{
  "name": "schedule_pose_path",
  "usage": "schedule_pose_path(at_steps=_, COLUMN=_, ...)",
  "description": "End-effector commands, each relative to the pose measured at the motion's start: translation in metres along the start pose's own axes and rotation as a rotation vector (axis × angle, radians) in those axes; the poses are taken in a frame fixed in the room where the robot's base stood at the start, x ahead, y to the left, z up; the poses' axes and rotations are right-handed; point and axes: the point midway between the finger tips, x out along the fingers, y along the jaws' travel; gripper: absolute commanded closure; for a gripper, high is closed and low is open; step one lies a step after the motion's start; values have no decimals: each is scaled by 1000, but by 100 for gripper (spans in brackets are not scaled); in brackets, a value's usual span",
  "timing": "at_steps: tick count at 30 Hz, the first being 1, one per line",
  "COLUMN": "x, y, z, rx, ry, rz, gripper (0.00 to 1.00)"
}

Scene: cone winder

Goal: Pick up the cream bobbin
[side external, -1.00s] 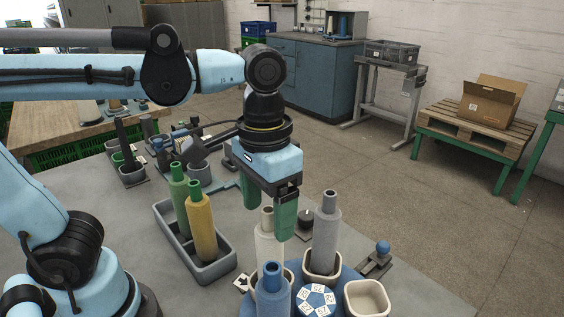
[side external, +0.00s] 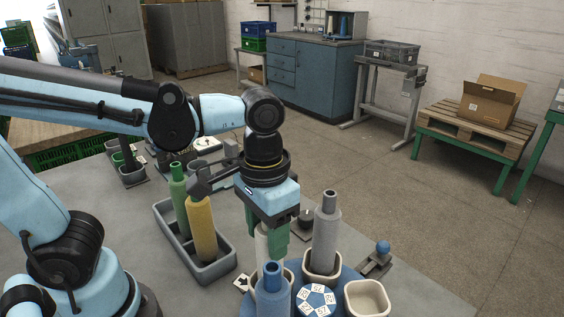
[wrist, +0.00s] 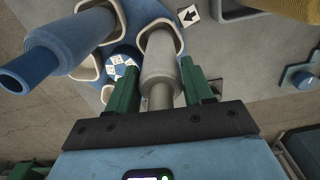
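The cream bobbin (side external: 262,246) stands in a cream cup on a blue round base (side external: 334,307). My gripper (side external: 264,232) is lowered over its top, and the fingers partly hide it in the side view. In the wrist view the cream bobbin (wrist: 161,66) points its narrow neck toward my gripper (wrist: 160,88). One green finger is on each side of the neck, with small gaps visible, so the fingers look open around it. The bobbin's lower end sits inside its cup (wrist: 148,24).
A blue bobbin (side external: 272,292) stands close in front and a grey bobbin (side external: 325,228) close to the right. An empty cup (side external: 367,298) is at the right. A grey tray (side external: 222,266) at the left holds yellow (side external: 202,230) and green (side external: 180,200) bobbins.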

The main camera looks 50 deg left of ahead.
Motion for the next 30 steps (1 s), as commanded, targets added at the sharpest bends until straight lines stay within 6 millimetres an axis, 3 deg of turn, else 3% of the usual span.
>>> schedule_pose_path(at_steps=3, x=0, y=0, z=0, rx=0, ry=0, rz=0, gripper=76)
schedule_pose_path(at_steps=17, x=-10, y=0, z=0, rx=0, ry=0, rz=0, gripper=76)
schedule_pose_path(at_steps=30, x=-72, y=0, z=0, rx=0, ry=-2, rz=1, gripper=76)
